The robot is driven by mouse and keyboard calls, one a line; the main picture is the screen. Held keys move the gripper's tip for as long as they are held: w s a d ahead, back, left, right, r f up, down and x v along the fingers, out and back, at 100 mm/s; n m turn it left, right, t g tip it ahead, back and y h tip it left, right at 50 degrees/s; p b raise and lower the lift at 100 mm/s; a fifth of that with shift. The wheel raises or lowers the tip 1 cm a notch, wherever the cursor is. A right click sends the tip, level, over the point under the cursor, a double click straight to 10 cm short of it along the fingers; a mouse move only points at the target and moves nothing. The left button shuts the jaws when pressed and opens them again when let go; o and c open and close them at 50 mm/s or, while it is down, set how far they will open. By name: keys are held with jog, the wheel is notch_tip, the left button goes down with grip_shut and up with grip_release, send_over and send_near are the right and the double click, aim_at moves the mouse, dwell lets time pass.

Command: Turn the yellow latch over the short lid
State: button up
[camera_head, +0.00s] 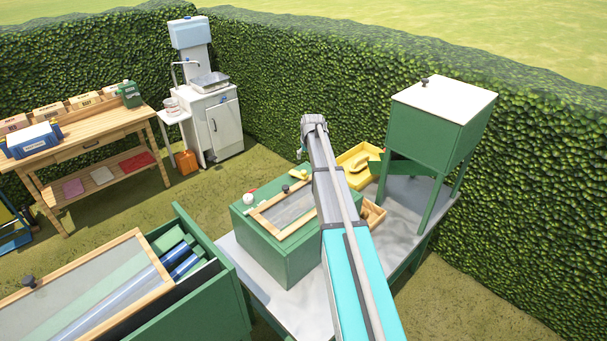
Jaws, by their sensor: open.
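A green box (287,262) stands on the grey table, with a wood-framed lid with a clear pane (290,209) on its top. This looks like the short lid; my arm covers its right part. A black knob (285,188) stands near the lid's far left edge. A small yellow piece (298,174), apparently the yellow latch, sits at the box's far edge, close to my arm; its exact turn is too small to tell. My arm reaches over the box from the lower right. Its far end is above and beyond the box, and my gripper is hidden behind it.
A longer wood-framed lid (85,285) covers a green bin at lower left. A yellow tray (357,181) and a green cabinet on legs (430,135) stand right of my arm. The grey table (408,215) has bare room at right. A hedge closes the back.

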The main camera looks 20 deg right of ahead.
aim_at(304, 172)
jog(key=shift+b+x, duration=5.35)
jog(key=shift+x, duration=0.7)
jog(key=shift+s, duration=0.1)
grip_shut()
